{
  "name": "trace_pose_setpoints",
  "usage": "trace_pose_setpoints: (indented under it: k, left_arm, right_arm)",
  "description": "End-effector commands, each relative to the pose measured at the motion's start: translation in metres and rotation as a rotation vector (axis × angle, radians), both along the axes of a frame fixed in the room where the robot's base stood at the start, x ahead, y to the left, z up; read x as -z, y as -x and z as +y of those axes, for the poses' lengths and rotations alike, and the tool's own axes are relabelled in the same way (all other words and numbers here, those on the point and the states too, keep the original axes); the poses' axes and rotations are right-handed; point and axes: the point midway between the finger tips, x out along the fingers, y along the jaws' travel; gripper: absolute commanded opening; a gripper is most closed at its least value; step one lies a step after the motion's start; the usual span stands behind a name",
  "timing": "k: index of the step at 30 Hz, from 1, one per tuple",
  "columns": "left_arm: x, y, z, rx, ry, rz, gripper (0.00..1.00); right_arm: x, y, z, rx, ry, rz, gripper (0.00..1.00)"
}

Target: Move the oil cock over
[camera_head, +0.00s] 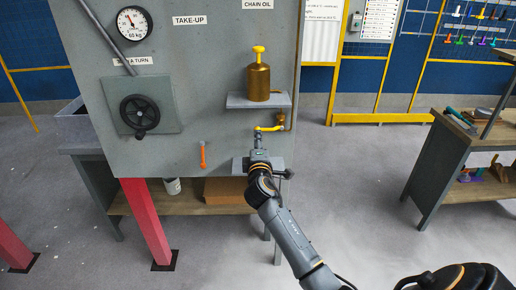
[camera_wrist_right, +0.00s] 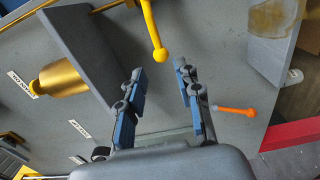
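The oil cock has a yellow lever (camera_head: 268,128) under the brass oil container (camera_head: 258,80) on the grey panel. The lever points left from a brass fitting (camera_head: 281,119). In the right wrist view the yellow lever (camera_wrist_right: 152,25) comes down from the top and ends in a rounded knob. My right gripper (camera_head: 258,140) is just below the lever's left end. In the wrist view my right gripper (camera_wrist_right: 160,70) is open, with nothing between its fingers; the knob appears just beyond and between the fingertips. I cannot tell whether they touch. My left gripper is not in view.
The container stands on an upper shelf (camera_head: 240,102); a lower shelf (camera_head: 238,164) is beside my right wrist. An orange lever (camera_head: 203,155) hangs left of it. A handwheel (camera_head: 140,112) is further left. A workbench (camera_head: 440,160) stands right, with open floor between.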

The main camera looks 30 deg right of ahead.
Motion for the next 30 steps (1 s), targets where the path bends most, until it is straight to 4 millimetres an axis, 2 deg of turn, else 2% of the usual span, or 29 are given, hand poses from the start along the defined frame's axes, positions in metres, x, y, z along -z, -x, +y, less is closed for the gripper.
trace_pose_setpoints:
  k: [9,17,18,22,26,30]
  left_arm:
    - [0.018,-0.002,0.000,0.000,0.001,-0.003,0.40]
    - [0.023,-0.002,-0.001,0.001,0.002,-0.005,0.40]
    - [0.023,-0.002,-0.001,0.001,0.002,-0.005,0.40]
    - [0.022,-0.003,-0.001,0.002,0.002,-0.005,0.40]
    - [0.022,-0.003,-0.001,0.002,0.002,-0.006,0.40]
    - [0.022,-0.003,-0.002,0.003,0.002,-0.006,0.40]
  right_arm:
    - [0.002,-0.037,-0.022,0.000,-0.002,0.000,0.34]
    - [0.001,-0.050,-0.030,0.000,-0.003,0.001,0.34]
    - [0.001,-0.050,-0.031,-0.001,-0.003,0.001,0.32]
    - [0.001,-0.050,-0.030,-0.001,-0.003,0.001,0.05]
    - [0.001,-0.050,-0.030,-0.001,-0.006,0.000,0.05]
    - [-0.009,-0.049,-0.030,-0.001,-0.096,-0.058,0.05]
